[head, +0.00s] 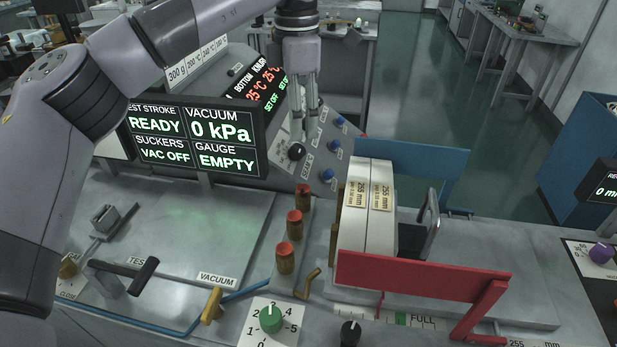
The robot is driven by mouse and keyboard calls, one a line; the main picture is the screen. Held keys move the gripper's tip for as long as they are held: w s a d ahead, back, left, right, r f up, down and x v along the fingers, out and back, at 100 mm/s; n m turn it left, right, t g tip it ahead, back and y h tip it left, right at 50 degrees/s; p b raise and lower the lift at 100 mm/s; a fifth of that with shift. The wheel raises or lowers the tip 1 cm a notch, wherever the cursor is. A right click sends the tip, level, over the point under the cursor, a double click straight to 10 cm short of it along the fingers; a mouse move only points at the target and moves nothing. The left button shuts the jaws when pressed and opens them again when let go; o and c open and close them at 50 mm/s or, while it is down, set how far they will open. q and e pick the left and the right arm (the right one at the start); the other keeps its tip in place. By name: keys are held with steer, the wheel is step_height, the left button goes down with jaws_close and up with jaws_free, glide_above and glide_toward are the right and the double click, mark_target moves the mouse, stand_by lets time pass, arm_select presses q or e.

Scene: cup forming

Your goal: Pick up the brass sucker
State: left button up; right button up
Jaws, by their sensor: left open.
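Several short brass-brown cylinders with red tops stand in a row left of the paper stacks: a near one (285,258), a middle one (294,223) and a far one (303,197). I cannot tell for sure which, if any, is the brass sucker. A small bent brass-coloured hook (307,284) stands just right of the near cylinder. My left gripper (303,128) points down, open and apparently empty, over the sloping control panel beyond the cylinders. My right gripper is out of view.
The black knob (296,152) on the sloping panel is close below my left gripper. A display (195,138) reads VAC OFF and EMPTY. White paper stacks (366,215) stand between a blue rail (411,158) and a red rail (420,277). The metal plate (190,235) at left has clear room.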

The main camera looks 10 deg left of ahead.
arm_select(q)
steer(key=p, duration=0.1)
glide_above(303, 188)
step_height(303, 188, down, 4)
steer(key=f, duration=0.2)
steer(key=f+p, duration=0.1)
steer(key=f, duration=0.3)
steer(key=shift+a+f+p, duration=0.3)
steer(key=shift+f, duration=0.7)
steer(key=shift+f+p, duration=0.25)
steer(key=shift+p, duration=0.1)
steer(key=f, duration=0.1)
steer(key=f+p, duration=0.1)
steer(key=f, duration=0.1)
steer(key=f+p, duration=0.1)
steer(key=shift+d+f, duration=0.2)
steer(key=shift+d, duration=0.1)
steer(key=shift+f, duration=0.2)
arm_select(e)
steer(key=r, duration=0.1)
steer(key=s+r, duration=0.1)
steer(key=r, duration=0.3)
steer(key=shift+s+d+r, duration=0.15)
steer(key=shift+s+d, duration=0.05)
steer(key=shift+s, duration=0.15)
arm_select(q)
steer(key=shift+c, duration=0.5)
jaws_close()
